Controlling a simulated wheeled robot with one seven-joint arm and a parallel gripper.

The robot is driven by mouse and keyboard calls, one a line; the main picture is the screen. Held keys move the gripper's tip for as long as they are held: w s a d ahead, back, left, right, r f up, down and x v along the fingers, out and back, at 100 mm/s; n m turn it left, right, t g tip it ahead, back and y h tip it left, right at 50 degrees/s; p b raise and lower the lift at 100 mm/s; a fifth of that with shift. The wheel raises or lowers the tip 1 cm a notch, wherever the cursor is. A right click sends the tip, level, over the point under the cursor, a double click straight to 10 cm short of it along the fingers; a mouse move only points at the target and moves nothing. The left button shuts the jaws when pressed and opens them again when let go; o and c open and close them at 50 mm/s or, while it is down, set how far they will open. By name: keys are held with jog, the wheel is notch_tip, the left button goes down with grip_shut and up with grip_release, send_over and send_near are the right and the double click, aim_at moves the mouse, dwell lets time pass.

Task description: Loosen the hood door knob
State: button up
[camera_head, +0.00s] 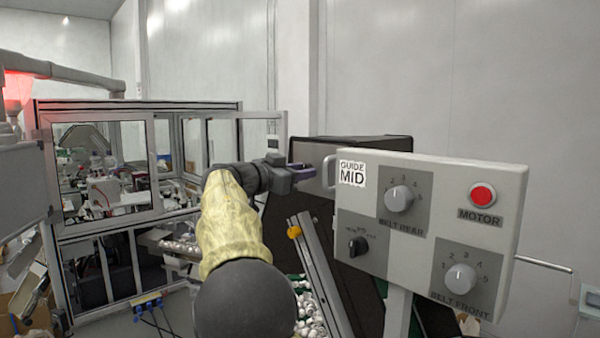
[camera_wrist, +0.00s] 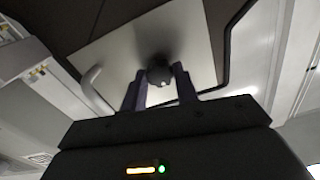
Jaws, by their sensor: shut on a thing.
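The knob (camera_wrist: 160,74) is small, round and black, on a pale metal door panel (camera_wrist: 118,52) in the wrist view. My gripper (camera_wrist: 160,84) has its two fingers on either side of the knob, shut on it. In the head view my gripper (camera_head: 303,171) reaches right to the dark hood (camera_head: 352,148), next to the control panel. The knob itself is hidden there. A curved light handle (camera_wrist: 92,90) is on the door, left of the knob in the wrist view.
The control panel (camera_head: 485,258) with dials and a red motor button stands close at right and hides part of the hood. A sloped conveyor (camera_head: 322,268) with white caps lies below my arm. A framed glass enclosure (camera_head: 95,122) stands at left.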

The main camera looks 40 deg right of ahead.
jog(key=shift+n, duration=0.3)
jog(key=shift+n+p, duration=1.25)
jog(key=shift+n, duration=13.45)
jog(key=shift+f, duration=0.1)
jog(key=o, duration=1)
